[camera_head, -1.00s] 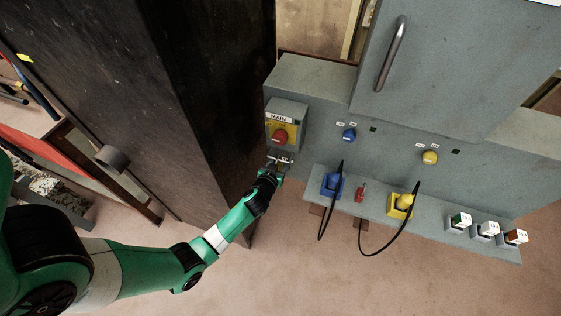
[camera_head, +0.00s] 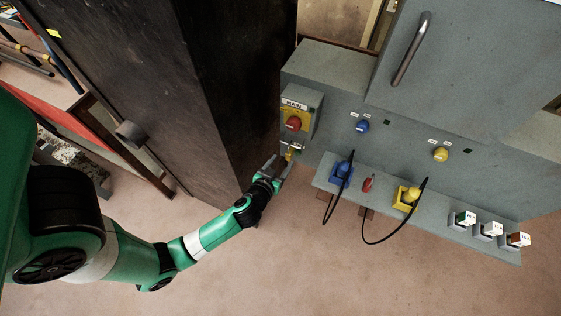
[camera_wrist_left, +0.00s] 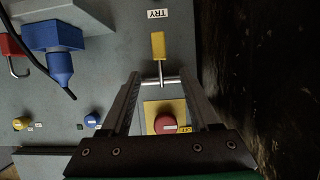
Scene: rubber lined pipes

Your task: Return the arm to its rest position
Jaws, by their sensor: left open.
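My left gripper (camera_head: 279,168) is open and empty, just below and left of the grey box marked MAIN (camera_head: 314,104). That box carries a red knob (camera_head: 293,124) on a yellow plate. A small yellow handle (camera_head: 289,153) sits below the knob, a little beyond the fingertips. In the left wrist view, the gripper fingers (camera_wrist_left: 160,82) stand apart. The yellow handle (camera_wrist_left: 158,46) shows past them under a TRY label, and the red knob (camera_wrist_left: 165,123) on its yellow plate shows between them. My right gripper is not in view.
The grey cabinet has a blue knob (camera_head: 362,126), a yellow knob (camera_head: 440,154) and a ledge with blue (camera_head: 340,174) and yellow (camera_head: 406,198) corded plugs and a red padlock (camera_head: 368,184). A dark wall (camera_head: 200,80) stands left. The floor below the arm is clear.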

